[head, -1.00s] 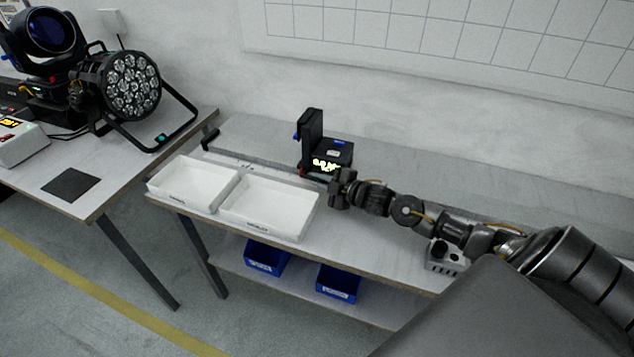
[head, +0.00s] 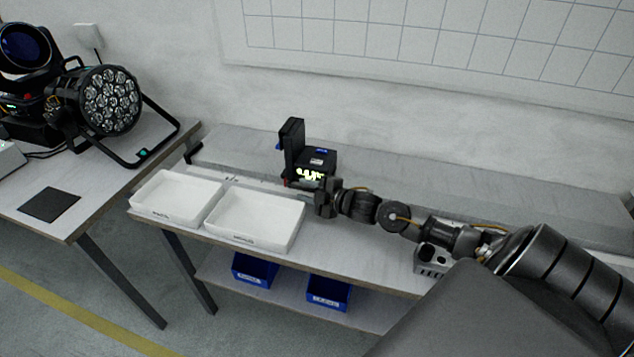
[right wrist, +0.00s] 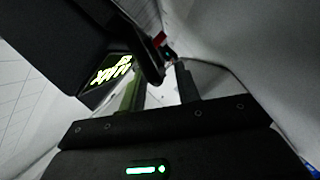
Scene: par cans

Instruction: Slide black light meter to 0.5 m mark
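The black light meter (head: 292,143) stands upright on the bench, with a box-shaped part and a glowing yellow-green display at its right. My right gripper (head: 317,187) is just in front of the display, low over the bench. In the right wrist view the meter's dark body (right wrist: 55,40) fills the upper left. The fingers of my right gripper (right wrist: 158,85) are apart there, with a dark edge of the meter reaching between their tips and a pale gap beside the right finger. A firm hold does not show. No 0.5 m mark is readable. My left gripper is not in view.
Two white trays, a left one (head: 165,214) and a right one (head: 248,238), stand at the bench front. A grey box with holes (head: 432,260) sits under my right arm. Blue bins (head: 254,270) are on the lower shelf. A stage light (head: 108,100) stands on the left table.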

